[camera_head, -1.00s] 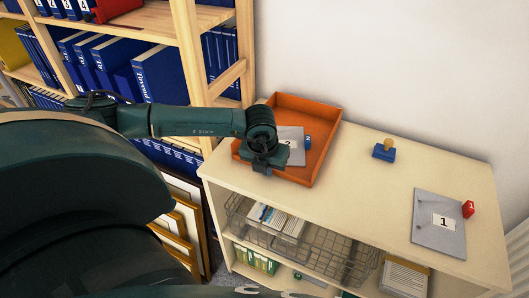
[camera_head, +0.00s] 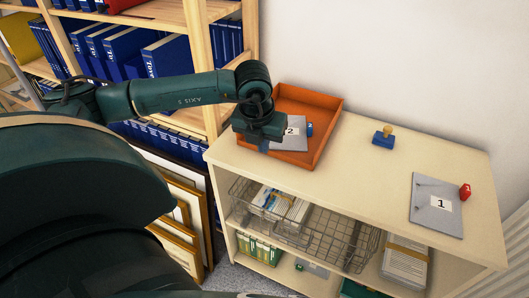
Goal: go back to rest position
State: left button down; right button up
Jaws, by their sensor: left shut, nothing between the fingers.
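My left gripper (camera_head: 262,140) is above the left end of the light wooden cabinet top (camera_head: 370,160), at the front left of the orange tray (camera_head: 325,133). It is shut and empty, with its fingers mostly hidden under the wrist. In the tray lies a grey plate marked 2 (camera_head: 291,142), partly covered by the gripper, with a small blue block (camera_head: 310,129) at its right edge. My right gripper is not in view.
A blue stamp with a wooden knob (camera_head: 383,137) stands mid-cabinet. A grey plate marked 1 (camera_head: 436,205) and a red block (camera_head: 465,191) lie at the right. Wire baskets (camera_head: 320,230) sit below. A shelf of blue binders (camera_head: 160,55) and framed prints (camera_head: 178,240) are at the left.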

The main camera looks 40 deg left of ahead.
pick_arm(q)
jog(key=shift+v, duration=0.85)
